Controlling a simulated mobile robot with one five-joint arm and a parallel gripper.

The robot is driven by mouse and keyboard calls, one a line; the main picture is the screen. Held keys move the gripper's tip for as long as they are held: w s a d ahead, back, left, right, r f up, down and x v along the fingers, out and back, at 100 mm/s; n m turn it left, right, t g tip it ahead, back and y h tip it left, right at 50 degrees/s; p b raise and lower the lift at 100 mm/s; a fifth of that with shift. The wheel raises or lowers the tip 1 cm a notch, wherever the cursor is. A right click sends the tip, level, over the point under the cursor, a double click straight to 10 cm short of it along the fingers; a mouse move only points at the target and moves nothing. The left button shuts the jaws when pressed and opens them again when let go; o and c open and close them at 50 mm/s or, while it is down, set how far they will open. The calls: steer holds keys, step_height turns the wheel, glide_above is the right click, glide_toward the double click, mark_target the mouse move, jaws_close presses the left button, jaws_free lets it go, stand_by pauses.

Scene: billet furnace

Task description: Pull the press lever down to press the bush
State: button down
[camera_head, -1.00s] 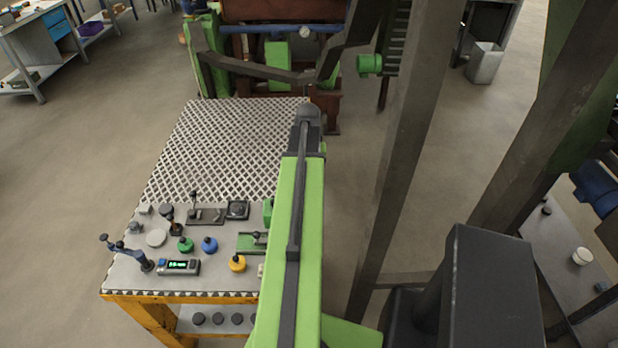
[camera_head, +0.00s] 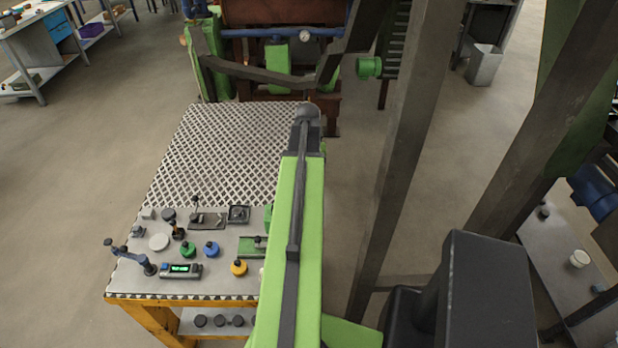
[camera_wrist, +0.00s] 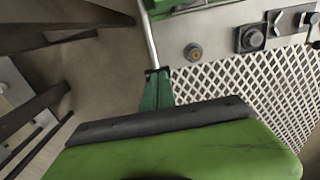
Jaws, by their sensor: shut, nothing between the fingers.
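In the wrist view, a thin pale metal rod (camera_wrist: 149,40), which looks like the press lever, runs down from the top edge beside a green part (camera_wrist: 188,6) that looks like the press. My gripper (camera_wrist: 156,74) shows as a dark green tapered piece with its fingers together and nothing between them. Its tip is at the rod's lower end in the picture; I cannot tell whether they touch. In the head view, my arm covers the right side of the workbench (camera_head: 215,287) and hides the gripper and lever. The bush cannot be made out.
The bench holds a green plate (camera_head: 250,247), a small device with a lit display (camera_head: 180,270), and green, blue and yellow knobs. Its far half is a bare white lattice (camera_head: 225,150). Dark steel posts (camera_head: 410,150) stand right of my arm. Open floor lies left.

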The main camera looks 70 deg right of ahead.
steer(key=shift+r+p, duration=2.95)
steer(key=shift+r, duration=0.45)
step_height(320, 180, up, 5)
steer(key=p, duration=0.5)
